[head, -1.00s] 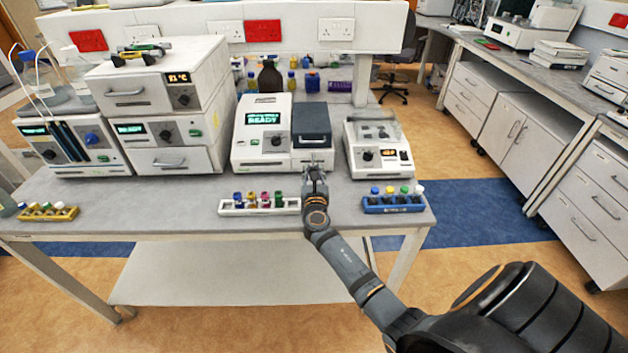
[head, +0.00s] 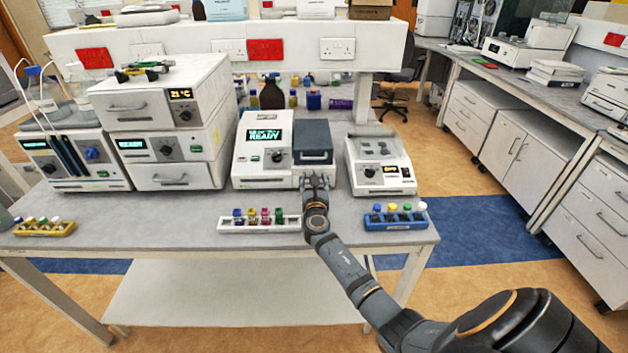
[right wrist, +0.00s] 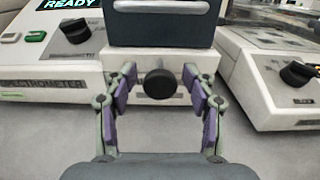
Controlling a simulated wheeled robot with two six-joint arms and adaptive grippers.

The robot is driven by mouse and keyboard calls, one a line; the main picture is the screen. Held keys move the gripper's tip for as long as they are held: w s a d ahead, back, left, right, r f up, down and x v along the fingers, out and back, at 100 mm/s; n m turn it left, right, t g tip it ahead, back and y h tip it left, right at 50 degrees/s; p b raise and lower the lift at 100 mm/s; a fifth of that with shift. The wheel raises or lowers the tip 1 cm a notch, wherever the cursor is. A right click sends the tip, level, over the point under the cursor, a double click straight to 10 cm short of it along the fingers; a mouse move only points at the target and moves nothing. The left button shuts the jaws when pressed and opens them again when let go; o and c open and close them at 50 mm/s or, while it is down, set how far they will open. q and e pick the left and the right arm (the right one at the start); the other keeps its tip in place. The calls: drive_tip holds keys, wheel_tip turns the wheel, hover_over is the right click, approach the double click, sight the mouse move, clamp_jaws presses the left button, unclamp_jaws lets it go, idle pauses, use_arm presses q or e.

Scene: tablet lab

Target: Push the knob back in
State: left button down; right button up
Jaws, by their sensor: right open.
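A black round knob (right wrist: 158,84) sits on the lower front of a white instrument (head: 264,150) whose screen reads READY. My right gripper (right wrist: 159,77) is open, with its fingers apart on both sides of the knob. I cannot tell whether the fingertips touch the instrument's front. In the head view my right gripper (head: 316,181) is at the instrument's lower right front and hides the knob. My left gripper is not in view.
Another black knob (right wrist: 76,31) is beside the screen. A white device with dials (head: 379,165) stands close on the right. Tube racks stand at the bench front: a white one (head: 258,227) left of my arm and a blue one (head: 397,224) right of it.

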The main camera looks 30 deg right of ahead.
drive_tip(key=v, duration=1.2)
